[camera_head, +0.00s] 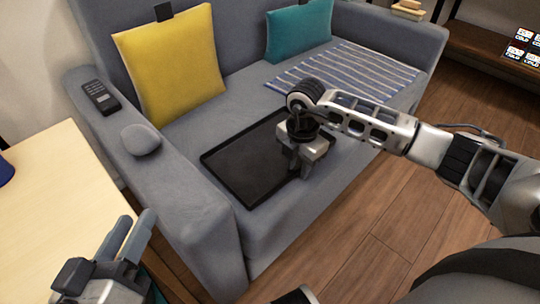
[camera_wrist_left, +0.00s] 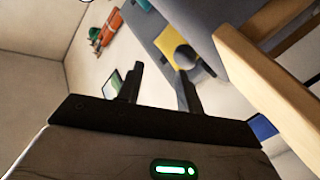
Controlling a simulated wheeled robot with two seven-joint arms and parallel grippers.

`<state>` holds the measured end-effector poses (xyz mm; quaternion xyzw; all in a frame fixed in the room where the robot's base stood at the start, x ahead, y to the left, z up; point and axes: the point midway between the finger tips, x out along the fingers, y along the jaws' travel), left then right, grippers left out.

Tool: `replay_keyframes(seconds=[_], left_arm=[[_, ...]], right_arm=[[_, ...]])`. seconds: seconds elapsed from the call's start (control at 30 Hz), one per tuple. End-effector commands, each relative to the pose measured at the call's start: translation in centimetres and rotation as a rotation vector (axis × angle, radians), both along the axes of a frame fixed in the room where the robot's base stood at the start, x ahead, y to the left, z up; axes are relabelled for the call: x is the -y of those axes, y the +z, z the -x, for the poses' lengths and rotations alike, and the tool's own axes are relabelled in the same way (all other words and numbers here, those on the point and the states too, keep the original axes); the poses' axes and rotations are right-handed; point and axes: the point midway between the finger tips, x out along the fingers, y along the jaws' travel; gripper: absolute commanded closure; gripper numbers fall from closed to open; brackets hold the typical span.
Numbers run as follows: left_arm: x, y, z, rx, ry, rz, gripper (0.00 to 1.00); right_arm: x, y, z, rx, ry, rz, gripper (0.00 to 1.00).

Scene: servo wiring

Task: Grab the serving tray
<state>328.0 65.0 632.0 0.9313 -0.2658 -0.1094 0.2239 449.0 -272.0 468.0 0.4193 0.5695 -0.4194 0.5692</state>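The serving tray (camera_head: 238,165) is a flat black rectangle with a thin raised rim. It lies on the seat of the grey sofa in the head view. My right gripper (camera_head: 299,170) points down at the tray's right edge and hides part of it. Its fingers look close to the rim, but whether they grip it is hidden. My left gripper (camera_head: 128,238) is at the lower left of the head view, away from the tray. In the left wrist view its fingers (camera_wrist_left: 159,86) stand apart with nothing between them.
The grey sofa (camera_head: 190,225) carries a yellow pillow (camera_head: 172,62), a teal pillow (camera_head: 298,30), a striped cloth (camera_head: 340,75) and, on its armrest, a remote (camera_head: 100,96). A pale wooden table (camera_head: 50,200) stands at the left. Wooden floor (camera_head: 380,230) lies in front.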

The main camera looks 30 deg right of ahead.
Motion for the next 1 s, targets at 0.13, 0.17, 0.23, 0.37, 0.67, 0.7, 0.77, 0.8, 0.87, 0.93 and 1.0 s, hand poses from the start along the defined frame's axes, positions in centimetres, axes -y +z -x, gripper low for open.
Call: replay_keyframes(seconds=[0.13, 0.17, 0.23, 0.37, 0.67, 0.7, 0.77, 0.8, 0.87, 0.93, 1.0], left_arm=[[0.0, 0.1, 0.0, 0.0, 0.001, 0.001, 0.64], [0.0, 0.1, 0.0, 0.001, 0.0, 0.0, 0.64], [0.0, 0.1, 0.0, 0.0, 0.0, 0.0, 0.64], [0.0, 0.1, 0.0, 0.0, 0.001, -0.001, 0.64], [0.0, 0.2, 0.0, 0.0, 0.001, -0.005, 0.64], [-0.1, 0.3, 0.0, 0.0, 0.002, -0.01, 0.64], [-0.1, 0.5, -0.1, 0.0, 0.004, -0.022, 0.64], [-0.2, 0.5, -0.1, 0.0, 0.008, -0.035, 0.64], [-0.3, 0.6, -0.2, -0.002, 0.011, -0.058, 0.64], [-0.4, 0.5, -0.1, -0.008, 0.016, -0.088, 0.64], [-0.5, 0.1, -0.1, -0.018, 0.018, -0.119, 0.64]], right_arm=[[0.0, 0.1, 0.0, 0.001, 0.0, 0.0, 0.71], [0.0, 0.1, 0.0, 0.0, 0.0, 0.0, 0.71], [0.0, 0.1, 0.0, 0.0, 0.0, 0.0, 0.9], [0.0, 0.1, 0.0, 0.0, 0.0, 0.0, 1.0], [0.0, 0.6, -0.1, 0.005, 0.0, -0.001, 1.0], [0.0, 1.0, -0.1, 0.005, 0.0, -0.001, 1.0], [0.0, 1.8, -0.2, 0.007, 0.0, -0.001, 1.0], [0.0, 2.5, -0.2, 0.008, 0.0, -0.001, 1.0], [0.0, 3.7, -0.2, 0.008, 0.001, -0.001, 1.0], [0.0, 5.2, -0.2, 0.008, 0.0, 0.0, 1.0], [0.0, 6.6, -0.2, 0.008, 0.001, 0.0, 1.0]])
